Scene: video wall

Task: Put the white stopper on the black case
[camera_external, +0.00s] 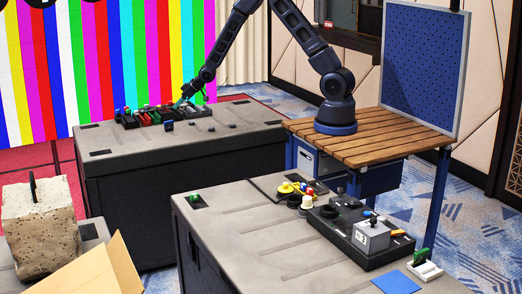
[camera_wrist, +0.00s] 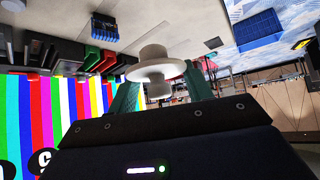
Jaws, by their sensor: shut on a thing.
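The white stopper (camera_wrist: 156,68), a round piece with a wide flange, is held between the teal fingers of my gripper (camera_wrist: 160,92) in the wrist view. In the external view my gripper (camera_external: 187,97) is over the far grey-topped bench, close to a row of small coloured items; the stopper is too small to make out there. A flat black case (camera_external: 330,226) lies on the near bench, with a grey box on it. Whether this is the task's black case, I cannot tell.
The far bench (camera_external: 105,150) carries black, red and green pieces (camera_external: 150,118) and small dark parts. The near bench (camera_external: 255,250) has a yellow item (camera_external: 286,188), a blue sheet (camera_external: 396,282) and a green-and-white piece (camera_external: 424,267).

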